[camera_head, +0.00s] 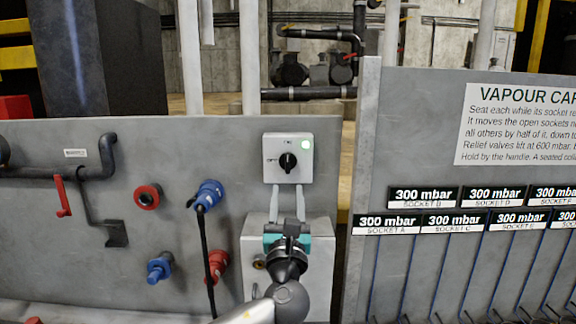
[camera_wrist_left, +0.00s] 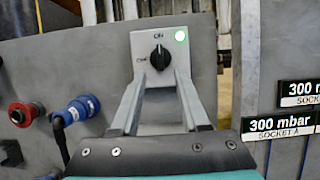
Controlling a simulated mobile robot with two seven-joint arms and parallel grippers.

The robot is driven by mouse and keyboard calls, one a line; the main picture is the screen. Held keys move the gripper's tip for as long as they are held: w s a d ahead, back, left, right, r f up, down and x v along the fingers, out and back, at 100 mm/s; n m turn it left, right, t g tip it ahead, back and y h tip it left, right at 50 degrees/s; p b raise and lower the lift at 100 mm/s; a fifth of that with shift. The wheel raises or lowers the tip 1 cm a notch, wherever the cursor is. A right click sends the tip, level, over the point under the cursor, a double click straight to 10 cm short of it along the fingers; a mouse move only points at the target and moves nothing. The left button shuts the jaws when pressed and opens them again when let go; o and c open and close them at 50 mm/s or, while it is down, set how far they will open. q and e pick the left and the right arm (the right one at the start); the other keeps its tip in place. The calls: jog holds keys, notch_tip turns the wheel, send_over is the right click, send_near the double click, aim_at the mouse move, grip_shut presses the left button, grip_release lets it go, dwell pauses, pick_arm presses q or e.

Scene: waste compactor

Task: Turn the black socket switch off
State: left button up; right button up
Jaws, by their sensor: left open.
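The black rotary switch (camera_head: 288,162) sits on a light grey box on the wall panel. In the left wrist view the black switch (camera_wrist_left: 160,57) points up to the ON mark, with OFF marked at its left. A green lamp (camera_head: 306,145) is lit at the box's upper right. My left gripper (camera_head: 288,190) is open and empty just below the switch. Its two fingers point at the box, one on each side of the knob's line in the left wrist view (camera_wrist_left: 159,78). I cannot tell whether the tips touch the box. My right gripper is not in view.
A blue plug (camera_head: 208,194) with a hanging black cable is left of the switch, beside a red socket (camera_head: 148,196). A blue connector (camera_head: 160,268) and a red one (camera_head: 217,264) sit lower. A panel with 300 mbar labels (camera_head: 423,194) stands at the right.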

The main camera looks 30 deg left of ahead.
aim_at(288, 164)
pick_arm(q)
jog(key=p+x, duration=0.1)
jog(key=x, duration=0.7)
jog(key=shift+w+a+r, duration=0.1)
jog(key=shift+w+a, duration=0.1)
jog(key=shift+w, duration=0.15)
jog(key=shift+c, duration=0.2)
grip_shut()
